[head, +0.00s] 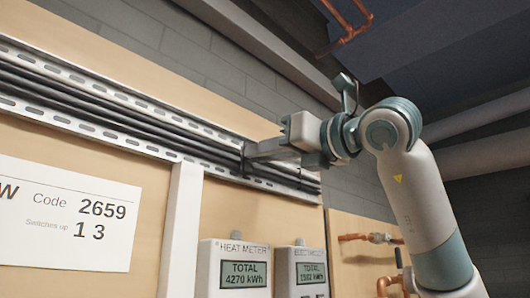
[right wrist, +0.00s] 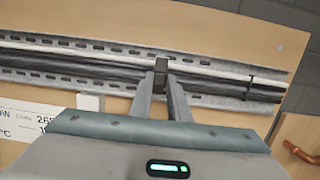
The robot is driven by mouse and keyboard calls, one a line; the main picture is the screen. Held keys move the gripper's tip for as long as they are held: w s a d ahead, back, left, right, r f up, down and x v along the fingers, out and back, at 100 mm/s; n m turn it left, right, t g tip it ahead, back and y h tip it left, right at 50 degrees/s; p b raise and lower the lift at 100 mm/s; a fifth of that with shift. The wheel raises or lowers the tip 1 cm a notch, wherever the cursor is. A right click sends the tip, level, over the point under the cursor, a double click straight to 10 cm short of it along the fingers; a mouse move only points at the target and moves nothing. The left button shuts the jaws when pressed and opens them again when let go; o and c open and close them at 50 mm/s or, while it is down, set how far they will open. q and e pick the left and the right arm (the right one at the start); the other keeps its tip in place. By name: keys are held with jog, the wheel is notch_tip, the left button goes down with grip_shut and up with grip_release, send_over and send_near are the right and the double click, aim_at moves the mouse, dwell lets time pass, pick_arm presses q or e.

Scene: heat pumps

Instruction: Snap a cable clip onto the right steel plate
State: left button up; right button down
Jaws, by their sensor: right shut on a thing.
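A slotted steel plate (head: 62,118) runs along the wall board behind a bundle of black cables (head: 110,103); it also shows in the right wrist view (right wrist: 60,77). I cannot make out separate left and right plates. My right gripper (head: 250,153) is at the right part of the bundle. In the right wrist view my right gripper (right wrist: 162,82) is shut on a small black clip (right wrist: 161,65), which is at the cables, in front of the plate. Whether it is seated on the plate cannot be told. My left gripper is not in view.
A thin black band (right wrist: 251,79) crosses the cables farther right. A white vertical duct (head: 181,230), a heat meter (head: 234,268) and a second meter (head: 301,268) are below the plate. A white code sign (head: 65,215) is at the left. Copper pipes (head: 370,238) are at the right.

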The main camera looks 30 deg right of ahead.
jog(key=shift+w, duration=0.2)
dwell(0.6)
jog(key=c, duration=1.8)
grip_release()
jog(key=shift+o, duration=0.2)
jog(key=shift+w+a, duration=0.1)
jog(key=shift+s, duration=0.2)
jog(key=r+b+v, duration=0.2)
jog(key=b+v, duration=0.1)
jog(key=v, duration=1)
jog(key=shift+s, duration=0.45)
